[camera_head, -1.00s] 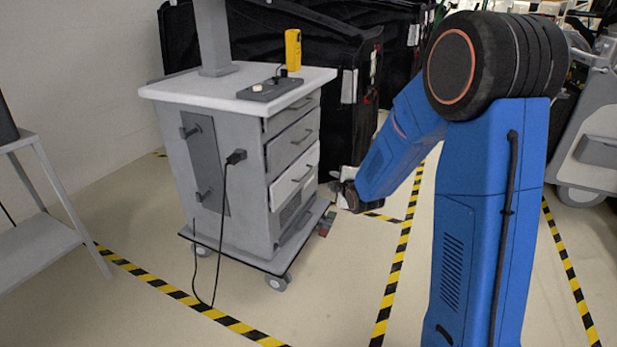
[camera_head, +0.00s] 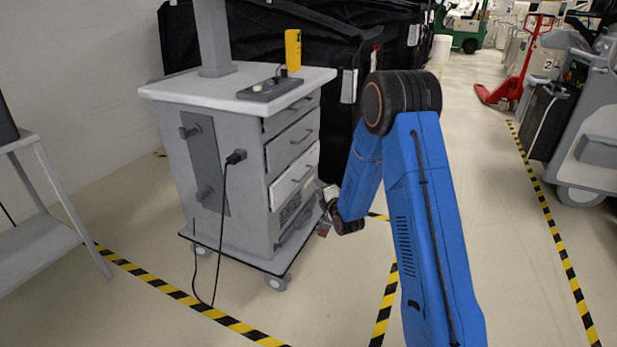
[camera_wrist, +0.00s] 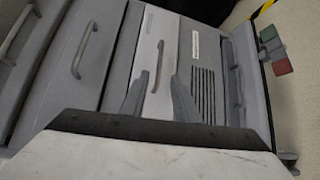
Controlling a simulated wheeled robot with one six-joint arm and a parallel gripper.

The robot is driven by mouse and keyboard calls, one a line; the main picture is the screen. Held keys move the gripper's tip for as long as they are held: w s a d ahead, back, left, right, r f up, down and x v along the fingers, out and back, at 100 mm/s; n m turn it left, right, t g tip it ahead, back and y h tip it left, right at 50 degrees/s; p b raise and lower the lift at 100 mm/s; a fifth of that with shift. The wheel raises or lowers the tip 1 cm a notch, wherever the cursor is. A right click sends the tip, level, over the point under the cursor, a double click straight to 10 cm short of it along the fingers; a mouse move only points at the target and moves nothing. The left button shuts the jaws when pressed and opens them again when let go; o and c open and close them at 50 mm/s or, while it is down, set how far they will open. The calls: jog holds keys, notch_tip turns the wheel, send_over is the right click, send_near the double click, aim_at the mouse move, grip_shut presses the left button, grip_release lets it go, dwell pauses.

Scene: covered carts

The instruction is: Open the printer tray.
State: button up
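A grey cart (camera_head: 215,175) stands left of centre in the head view, with its drawers facing right. The lowest drawer has a pale front (camera_head: 294,183) and a handle; it looks shut. Below it is a vented panel (camera_head: 290,212). I cannot tell which part is the printer tray. My gripper (camera_head: 325,198) is small and partly hidden, close to the cart's lower front. In the wrist view, my gripper (camera_wrist: 160,97) is open, its fingers apart and empty. The pale front (camera_wrist: 150,45) and its handle (camera_wrist: 158,68) lie beyond the gap, with the vented panel (camera_wrist: 202,75) beside them.
A yellow device (camera_head: 293,50) and a dark grey box (camera_head: 268,90) stand on the cart top. A black cable (camera_head: 221,225) hangs from its side. Black covered carts (camera_head: 340,60) are behind. A side table (camera_head: 35,240) is at left.

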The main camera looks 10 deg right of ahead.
jog(key=w+a+f, duration=0.2)
jog(key=w, duration=1.1)
jog(key=shift+w, duration=0.25)
jog(key=shift+c, duration=0.7)
grip_shut()
